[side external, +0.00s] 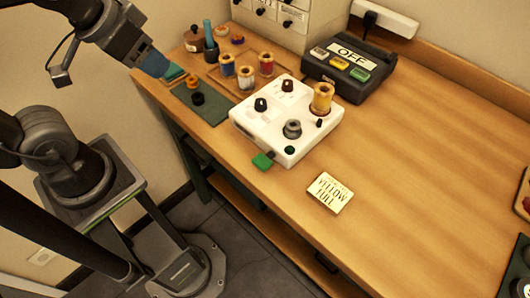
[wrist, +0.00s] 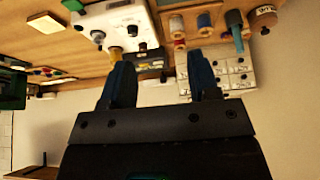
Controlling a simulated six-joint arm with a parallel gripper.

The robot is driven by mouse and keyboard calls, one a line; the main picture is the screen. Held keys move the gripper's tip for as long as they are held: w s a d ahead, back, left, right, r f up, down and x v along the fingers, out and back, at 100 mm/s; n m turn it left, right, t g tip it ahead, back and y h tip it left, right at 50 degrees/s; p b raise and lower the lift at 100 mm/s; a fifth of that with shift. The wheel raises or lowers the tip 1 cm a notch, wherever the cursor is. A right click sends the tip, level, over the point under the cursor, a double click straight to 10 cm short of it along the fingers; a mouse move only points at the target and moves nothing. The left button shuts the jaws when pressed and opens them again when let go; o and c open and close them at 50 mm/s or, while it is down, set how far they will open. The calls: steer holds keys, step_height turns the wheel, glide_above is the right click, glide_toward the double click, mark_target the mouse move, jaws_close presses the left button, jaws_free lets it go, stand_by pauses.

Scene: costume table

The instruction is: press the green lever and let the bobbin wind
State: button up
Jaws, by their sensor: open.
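The white winder (side external: 262,131) stands in the middle of the bench, and it also shows in the wrist view (wrist: 118,17). The green lever (side external: 263,161) sticks out at its front edge. A grey bobbin (side external: 292,129) sits on its top, with a yellow thread spool (side external: 321,97) behind it. My gripper (side external: 166,70) is open and empty at the back left of the bench, well away from the lever. In the wrist view its two blue fingers (wrist: 161,78) stand wide apart.
A dark box (side external: 345,85) with an OFF sign and several buttons stands behind the winder. A card (side external: 330,192) reading "YELLOW FULL" lies in front. Spools in a wooden tray (side external: 222,80) and a green mat (side external: 212,112) lie left. The right bench is mostly clear.

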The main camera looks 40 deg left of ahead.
stand_by(0.3)
jaws_close()
stand_by(0.4)
stand_by(1.2)
